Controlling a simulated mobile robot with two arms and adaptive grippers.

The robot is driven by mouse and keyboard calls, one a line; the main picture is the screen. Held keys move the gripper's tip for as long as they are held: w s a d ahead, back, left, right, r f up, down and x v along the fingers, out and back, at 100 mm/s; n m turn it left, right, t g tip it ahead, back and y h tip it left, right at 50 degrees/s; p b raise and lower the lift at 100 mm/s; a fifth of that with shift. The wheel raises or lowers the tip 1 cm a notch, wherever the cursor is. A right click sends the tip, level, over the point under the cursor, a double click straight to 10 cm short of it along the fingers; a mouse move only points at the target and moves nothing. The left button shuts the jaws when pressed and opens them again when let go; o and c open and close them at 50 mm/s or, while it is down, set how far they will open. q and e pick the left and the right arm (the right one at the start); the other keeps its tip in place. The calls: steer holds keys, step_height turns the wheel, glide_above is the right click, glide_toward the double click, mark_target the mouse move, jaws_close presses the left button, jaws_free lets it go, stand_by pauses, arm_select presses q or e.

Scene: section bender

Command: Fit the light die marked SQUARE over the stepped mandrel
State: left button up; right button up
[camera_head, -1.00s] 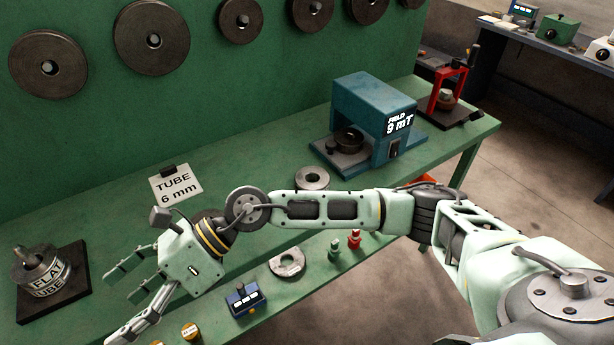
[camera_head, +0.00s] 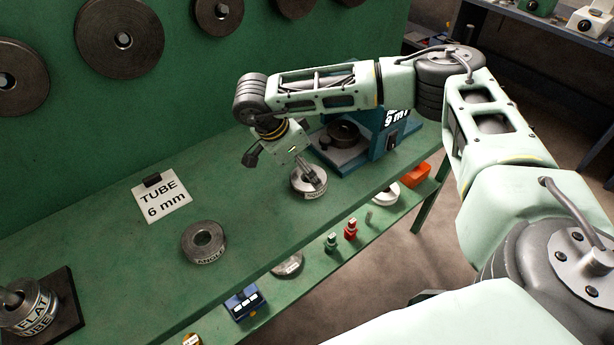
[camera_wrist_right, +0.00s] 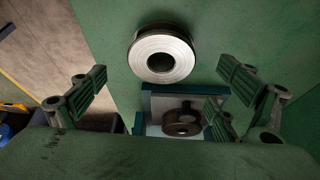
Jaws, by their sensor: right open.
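A light ring die (camera_head: 300,186) lies on the green bench in front of the blue machine; its label is too small to read. It also shows in the right wrist view (camera_wrist_right: 137,57), flat, with its hole clear. My right gripper (camera_head: 317,180) is open above this die and partly covers it. In the right wrist view its fingers (camera_wrist_right: 165,88) are spread, with the die beyond them. The mandrel (camera_head: 12,297) stands on a dark base at the far left, with dies marked FLAT and TUBE around it. My left gripper is not in view.
A ring die marked ANGLE (camera_head: 190,243) lies mid-bench. A TUBE 6 mm card (camera_head: 161,196) lies behind it. The blue machine (camera_head: 398,138) stands close beyond my right gripper. The lower shelf holds a blue box (camera_head: 245,303) and small bottles. Bench between ANGLE and the mandrel is clear.

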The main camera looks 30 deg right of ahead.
steer(key=shift+s+p+x, duration=0.25)
steer(key=shift+p+x, duration=0.55)
steer(key=shift+x, duration=0.25)
steer(key=f, duration=0.2)
steer(key=shift+w+d+f, duration=0.3)
steer(key=shift+w+d, duration=0.05)
steer(key=shift+d+f, duration=0.1)
steer(key=shift+f, duration=0.1)
steer(key=shift+s+r, duration=0.1)
steer(key=shift+c, duration=0.7)
steer(key=c, duration=1.1)
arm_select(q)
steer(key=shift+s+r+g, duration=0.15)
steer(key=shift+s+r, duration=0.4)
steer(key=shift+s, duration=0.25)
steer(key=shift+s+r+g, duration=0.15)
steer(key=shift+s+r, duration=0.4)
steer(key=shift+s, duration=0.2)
arm_select(e)
steer(key=c, duration=0.4)
